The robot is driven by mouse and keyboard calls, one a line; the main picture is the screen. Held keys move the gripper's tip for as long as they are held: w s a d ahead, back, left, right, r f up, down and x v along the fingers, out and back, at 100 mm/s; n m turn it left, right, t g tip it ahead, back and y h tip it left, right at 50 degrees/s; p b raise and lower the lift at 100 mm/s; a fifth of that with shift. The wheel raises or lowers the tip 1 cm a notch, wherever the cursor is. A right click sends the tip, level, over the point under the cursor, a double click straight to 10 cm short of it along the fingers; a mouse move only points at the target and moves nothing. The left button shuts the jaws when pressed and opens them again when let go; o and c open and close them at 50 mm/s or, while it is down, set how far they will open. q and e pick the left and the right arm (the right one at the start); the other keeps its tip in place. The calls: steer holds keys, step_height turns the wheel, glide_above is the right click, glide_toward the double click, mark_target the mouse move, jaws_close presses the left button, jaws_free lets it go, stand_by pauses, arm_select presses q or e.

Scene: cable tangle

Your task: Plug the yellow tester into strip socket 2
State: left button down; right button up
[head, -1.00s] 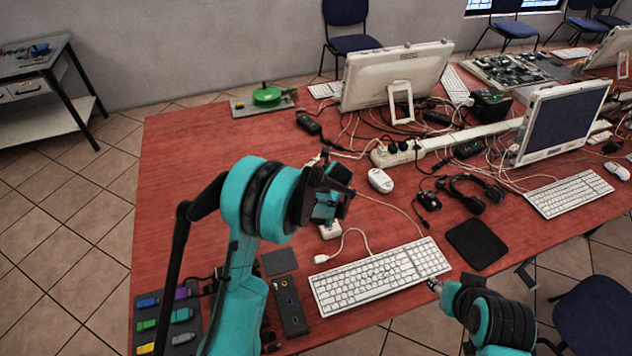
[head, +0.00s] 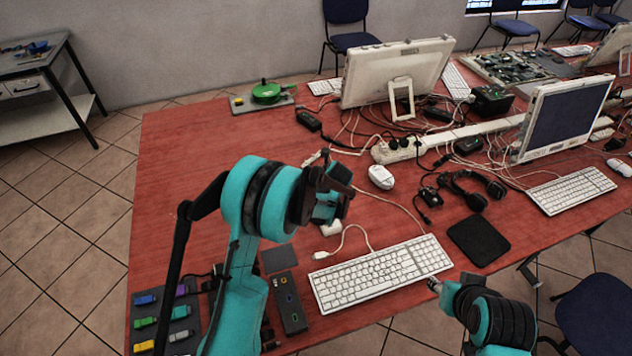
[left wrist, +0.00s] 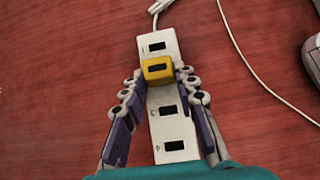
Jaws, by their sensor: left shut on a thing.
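The yellow tester (left wrist: 157,69) is between the fingertips of my left gripper (left wrist: 160,73), which is shut on it. In the left wrist view it covers the place of the second socket on the white power strip (left wrist: 171,127). Socket 1 shows beyond it and two more sockets show on the near side. I cannot tell whether the tester is seated or just above the strip. In the head view my left gripper (head: 328,208) hides the tester and most of the strip (head: 331,228). My right gripper (head: 434,286) is by the keyboard's right end; its jaws are too small to read.
A white keyboard (head: 380,274) lies right of the strip, with a white cable (head: 350,235) beside it. A mouse (head: 381,177) and a second white strip (head: 398,151) with tangled cables lie behind. A tray (head: 190,335) of coloured plugs is front left. The left table area is clear.

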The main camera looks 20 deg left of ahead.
arm_select(q)
steer(key=shift+f, duration=0.1)
steer(key=c, duration=1.1)
jaws_free()
steer(key=s+d+r+n+h, duration=0.1)
steer(key=s+d+r+n, duration=0.1)
steer(key=s+r+n, duration=0.85)
steer(key=s+r+n+h, duration=0.2)
steer(key=s+n, duration=0.7)
steer(key=s, duration=0.3)
steer(key=s+r+n+h, duration=0.1)
steer(key=s+r+n, duration=0.2)
steer(key=s+n, duration=0.6)
steer(key=s, duration=0.3)
steer(key=shift+s+r+n+h, duration=0.25)
steer(key=shift+s+n+h, duration=0.1)
steer(key=shift+s+h, duration=0.05)
